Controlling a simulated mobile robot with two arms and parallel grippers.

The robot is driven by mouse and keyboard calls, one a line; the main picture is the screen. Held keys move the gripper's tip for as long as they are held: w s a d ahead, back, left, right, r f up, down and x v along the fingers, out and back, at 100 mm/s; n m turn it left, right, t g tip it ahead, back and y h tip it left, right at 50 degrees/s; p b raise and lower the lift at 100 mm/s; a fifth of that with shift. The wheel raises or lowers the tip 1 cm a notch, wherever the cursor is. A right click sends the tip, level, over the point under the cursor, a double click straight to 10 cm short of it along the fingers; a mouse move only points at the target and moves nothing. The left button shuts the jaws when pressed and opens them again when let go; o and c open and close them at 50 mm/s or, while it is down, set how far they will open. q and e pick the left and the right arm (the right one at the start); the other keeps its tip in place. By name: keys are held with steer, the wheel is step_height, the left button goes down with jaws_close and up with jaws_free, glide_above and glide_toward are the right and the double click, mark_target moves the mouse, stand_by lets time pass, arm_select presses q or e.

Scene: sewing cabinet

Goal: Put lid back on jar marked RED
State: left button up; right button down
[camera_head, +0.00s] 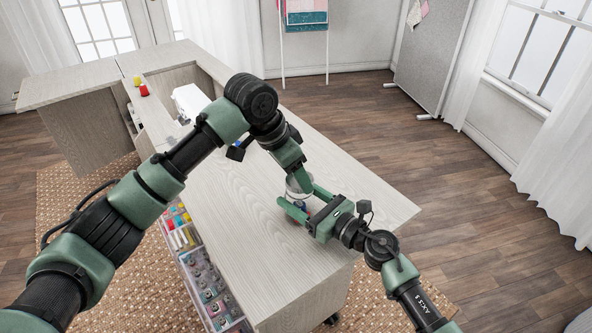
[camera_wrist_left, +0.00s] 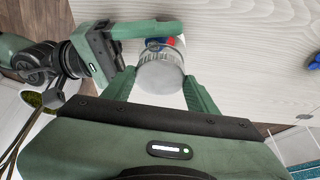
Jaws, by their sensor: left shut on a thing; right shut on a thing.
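A small pale jar (camera_head: 301,188) stands over the wooden cabinet top, between the fingers of my right gripper (camera_head: 301,198). In the left wrist view the jar's side (camera_wrist_left: 157,45) shows a patch of red and blue; no lettering is readable. A round whitish lid (camera_wrist_left: 160,77) faces that camera, with my left gripper (camera_wrist_left: 158,82) shut on it, one finger on each side. The lid is at the jar's top end, in line with it. I cannot tell whether it is fully seated. My left arm partly hides both in the head view.
The cabinet top (camera_head: 245,215) is bare around the grippers. A white sewing machine (camera_head: 190,101) and red and yellow spools (camera_head: 144,90) are farther back. An open drawer of spools and bobbins (camera_head: 208,285) sticks out at the left.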

arm_select(q)
steer(key=shift+f, duration=0.55)
stand_by(0.4)
steer(key=m+g, duration=0.1)
steer(key=m, duration=0.2)
steer(key=shift+w, duration=0.2)
steer(key=m+g, duration=0.1)
steer(key=m, duration=0.1)
steer(key=m+g, duration=0.1)
steer(key=m, duration=0.1)
steer(key=shift+w+h, duration=0.2)
steer(key=shift+h, duration=0.1)
steer(key=m, duration=0.2)
steer(key=m+g, duration=0.1)
steer(key=m, duration=0.1)
steer(key=shift+w+m+g, duration=0.2)
steer(key=shift+m+g, duration=0.1)
steer(key=shift+m, duration=0.7)
steer(key=o, duration=1.3)
steer(key=shift+r, duration=0.15)
